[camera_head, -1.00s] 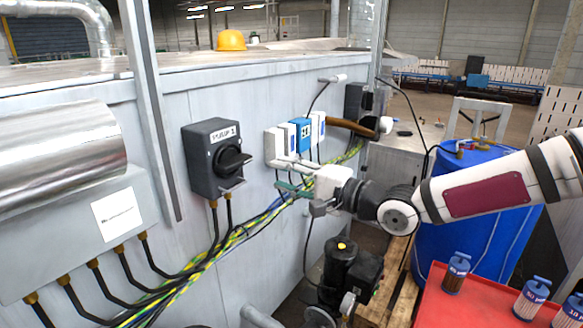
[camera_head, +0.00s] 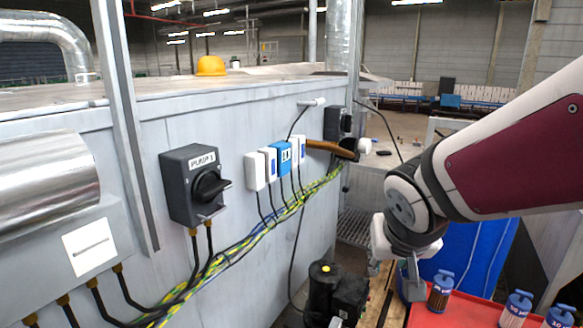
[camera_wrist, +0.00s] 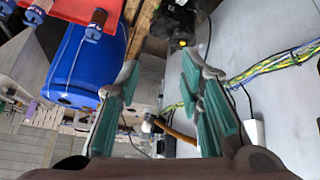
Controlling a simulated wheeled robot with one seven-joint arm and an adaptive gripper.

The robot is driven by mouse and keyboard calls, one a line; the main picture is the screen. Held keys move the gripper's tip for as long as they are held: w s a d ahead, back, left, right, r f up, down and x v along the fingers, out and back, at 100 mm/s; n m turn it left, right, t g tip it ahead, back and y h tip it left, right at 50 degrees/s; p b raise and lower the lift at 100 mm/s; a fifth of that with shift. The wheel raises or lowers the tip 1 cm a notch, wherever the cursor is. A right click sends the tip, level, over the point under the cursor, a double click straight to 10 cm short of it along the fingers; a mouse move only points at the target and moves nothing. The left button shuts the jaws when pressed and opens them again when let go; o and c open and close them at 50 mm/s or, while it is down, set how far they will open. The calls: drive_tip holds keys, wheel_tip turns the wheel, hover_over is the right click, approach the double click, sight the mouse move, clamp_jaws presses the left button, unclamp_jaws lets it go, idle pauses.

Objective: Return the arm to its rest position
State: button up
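My arm (camera_head: 510,150) reaches in from the right in the head view, bent so that its wrist hangs down. My gripper (camera_head: 412,285) points downward near the red tray's left edge, partly hidden by the wrist; I cannot tell if it touches. In the wrist view my gripper (camera_wrist: 160,75) shows two green-padded fingers spread apart with nothing between them. It is clear of the machine's side wall with the PUMP 1 switch (camera_head: 195,183) and the white and blue boxes (camera_head: 285,158).
A red tray (camera_head: 470,312) holds several labelled bottles, one (camera_head: 441,290) close beside my gripper. A blue drum (camera_wrist: 85,62) stands nearby. A black pump (camera_head: 330,290) stands by the wall.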

drive_tip(key=s+d+r, duration=0.1)
drive_tip(key=s+r, duration=0.1)
drive_tip(key=s, duration=0.6)
drive_tip(key=s+d+r+n+g+y, duration=0.1)
drive_tip(key=s+r, duration=0.2)
drive_tip(key=s, duration=0.5)
drive_tip(key=shift+s+r+y, duration=0.2)
drive_tip(key=shift+r+y, duration=0.05)
drive_tip(key=shift+y, duration=0.05)
drive_tip(key=shift+d, duration=0.15)
